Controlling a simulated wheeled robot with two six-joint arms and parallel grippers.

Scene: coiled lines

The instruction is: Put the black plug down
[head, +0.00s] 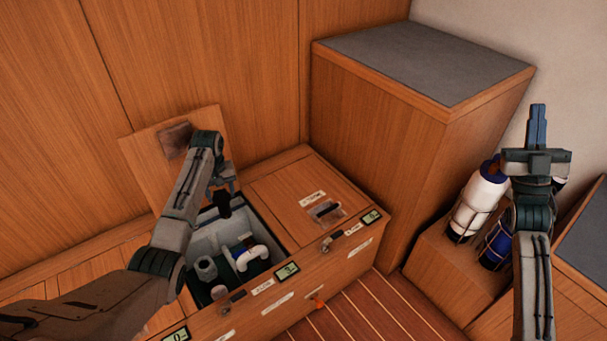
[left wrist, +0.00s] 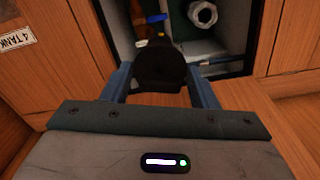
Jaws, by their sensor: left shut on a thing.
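My left gripper (head: 222,184) is over the open locker compartment (head: 270,222) and points down. It is shut on the black plug (head: 223,205), which hangs at the compartment's opening. In the left wrist view, the dark round plug (left wrist: 160,66) sits between the two blue fingers, with the compartment behind it. Whether the plug touches anything below cannot be told. My right gripper (head: 538,125) is raised at the right, far from the compartment, with its blue fingers together and nothing visible between them.
A white elbow pipe (head: 253,256) and grey fittings stand inside the compartment. Its lid (head: 152,155) is raised behind the left arm. The closed locker top (head: 290,195) lies to the right. A tall grey-topped cabinet (head: 420,60) and strapped bottles (head: 482,195) stand further right.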

